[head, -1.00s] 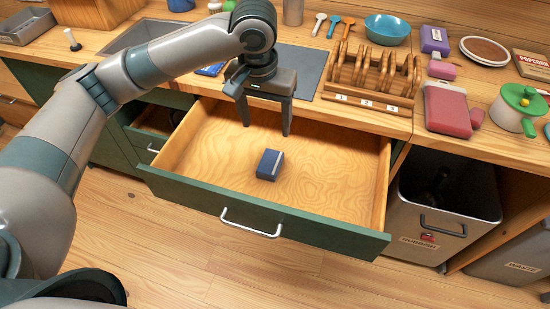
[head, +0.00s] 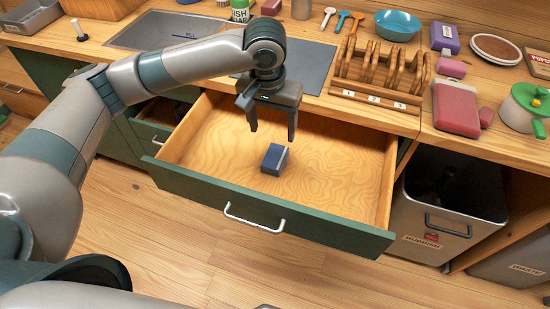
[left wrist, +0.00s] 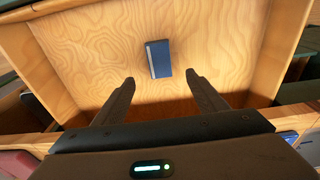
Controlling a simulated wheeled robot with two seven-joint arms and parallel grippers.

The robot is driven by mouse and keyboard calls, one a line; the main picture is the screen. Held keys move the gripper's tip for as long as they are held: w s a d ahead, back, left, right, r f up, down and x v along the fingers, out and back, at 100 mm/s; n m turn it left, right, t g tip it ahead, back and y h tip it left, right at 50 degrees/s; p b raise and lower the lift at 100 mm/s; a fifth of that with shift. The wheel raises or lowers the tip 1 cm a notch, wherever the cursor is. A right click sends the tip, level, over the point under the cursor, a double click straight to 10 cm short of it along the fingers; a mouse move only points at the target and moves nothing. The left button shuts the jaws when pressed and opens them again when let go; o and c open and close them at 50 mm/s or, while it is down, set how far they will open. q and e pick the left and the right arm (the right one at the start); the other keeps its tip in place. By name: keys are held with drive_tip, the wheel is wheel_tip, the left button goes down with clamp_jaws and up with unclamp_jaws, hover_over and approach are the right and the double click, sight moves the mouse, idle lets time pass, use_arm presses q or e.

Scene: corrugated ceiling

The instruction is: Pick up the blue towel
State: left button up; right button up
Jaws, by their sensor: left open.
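The blue towel (head: 275,159) is a small folded block lying on the floor of the open drawer (head: 335,175). In the left wrist view the towel (left wrist: 158,59) lies beyond my fingertips, roughly midway between them, with a pale stripe along one edge. My left gripper (head: 272,134) hangs over the drawer with its fingers pointing down, open and empty. It is above and slightly behind the towel, apart from it. In the left wrist view both fingers of the gripper (left wrist: 160,80) are spread with nothing between them. My right gripper is not in view.
The drawer's green front with its handle (head: 254,218) faces me. The counter behind holds a wooden rack (head: 380,72), a blue bowl (head: 397,25) and a red board (head: 456,108). A grey bin (head: 441,205) stands right of the drawer. The rest of the drawer is empty.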

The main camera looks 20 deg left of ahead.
use_arm(q)
hover_over(274, 158)
drive_tip(key=f, duration=0.5)
drive_tip(key=shift+s+a+f, duration=0.1)
drive_tip(key=shift+s+f, duration=0.1)
drive_tip(key=shift+f, duration=0.15)
drive_tip(key=shift+w+f, duration=0.1)
drive_tip(key=shift+f, duration=0.4)
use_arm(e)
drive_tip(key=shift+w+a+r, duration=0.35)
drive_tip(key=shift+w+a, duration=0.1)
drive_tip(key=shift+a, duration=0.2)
use_arm(q)
drive_tip(key=shift+f, duration=0.15)
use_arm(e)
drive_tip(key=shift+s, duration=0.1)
